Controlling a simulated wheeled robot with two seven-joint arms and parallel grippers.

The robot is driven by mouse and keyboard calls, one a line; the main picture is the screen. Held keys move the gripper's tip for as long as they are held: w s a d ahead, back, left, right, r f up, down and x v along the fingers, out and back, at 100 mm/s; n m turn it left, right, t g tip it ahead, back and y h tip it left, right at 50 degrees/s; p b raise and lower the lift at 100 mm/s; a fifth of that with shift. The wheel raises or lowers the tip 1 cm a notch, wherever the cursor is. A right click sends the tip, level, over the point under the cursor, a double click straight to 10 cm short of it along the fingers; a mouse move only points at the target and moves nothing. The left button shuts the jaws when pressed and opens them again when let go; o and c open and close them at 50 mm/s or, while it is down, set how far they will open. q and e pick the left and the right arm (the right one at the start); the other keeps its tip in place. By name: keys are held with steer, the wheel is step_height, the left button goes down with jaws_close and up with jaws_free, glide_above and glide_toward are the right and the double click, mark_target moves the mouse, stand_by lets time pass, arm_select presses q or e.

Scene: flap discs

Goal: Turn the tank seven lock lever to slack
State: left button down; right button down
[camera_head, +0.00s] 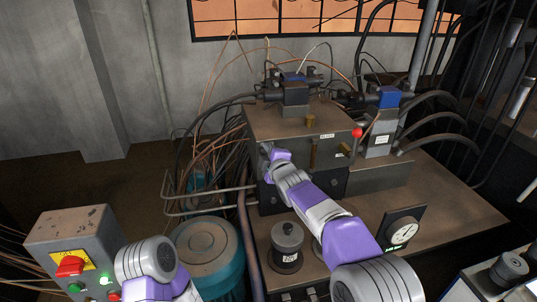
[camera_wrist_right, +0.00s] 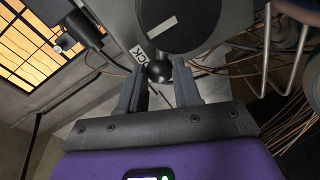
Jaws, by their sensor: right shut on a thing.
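My right arm reaches to the left front of the dark metal block (camera_head: 290,120), and my right gripper (camera_head: 266,150) is at that face, small and partly hidden by my wrist. In the right wrist view my right gripper (camera_wrist_right: 159,88) has its two grey fingers on either side of a dark round knob (camera_wrist_right: 158,72), shut on it. The knob sits below a large black disc (camera_wrist_right: 180,22). A white label (camera_wrist_right: 137,50) ending in "CK" is beside the knob. The lever's shaft and its setting are hidden. My left gripper is outside both views.
A pressure gauge (camera_head: 402,231) and a black cylindrical fitting (camera_head: 287,247) are on the tabletop. A control box (camera_head: 75,240) is at left. Hoses and copper lines crowd the block's left.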

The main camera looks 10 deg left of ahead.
steer(key=c, duration=0.8)
jaws_free()
steer(key=shift+b+v, duration=0.3)
steer(key=shift+v, duration=3.45)
steer(key=shift+f, duration=0.1)
